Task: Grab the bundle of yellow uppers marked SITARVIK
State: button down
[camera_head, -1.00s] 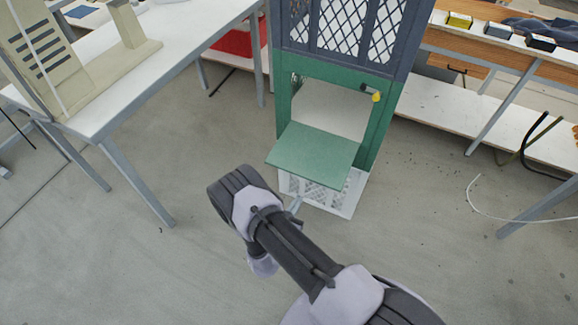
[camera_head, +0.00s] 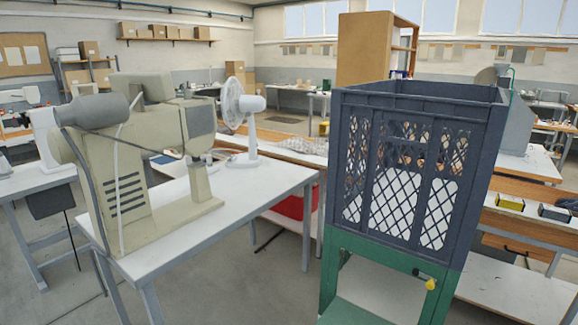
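I cannot make out any bundle of yellow uppers or the marking SITARVIK in the head view. A dark blue-grey lattice crate (camera_head: 362,231) stands on a green stand (camera_head: 353,244) at the right of centre. Its walls hide most of its inside, and I cannot tell what it holds. A small yellow-topped item (camera_head: 510,202) lies on the bench at the right edge, too small to identify. My gripper and arm are out of the picture.
A beige press machine (camera_head: 165,140) stands on a white table (camera_head: 253,190) at left, with a white fan (camera_head: 243,115) behind. A yellow knob (camera_head: 431,284) sticks out of the stand. A red bin (camera_head: 292,203) is under the table. Grey floor shows between.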

aim_at(511, 204)
jog(key=l+z, duration=0.2)
jog(key=l, duration=1)
jog(key=i+l, duration=0.5)
jog(key=i+l+z, duration=0.1)
jog(key=i+l, duration=0.8)
jog(key=i, duration=0.2)
jog(key=i+l+z, duration=0.15)
jog(key=i+l, duration=0.65)
jog(key=i, duration=0.25)
jog(key=i+l+z, duration=0.1)
jog(key=i+l, duration=0.25)
jog(key=i, duration=0.2)
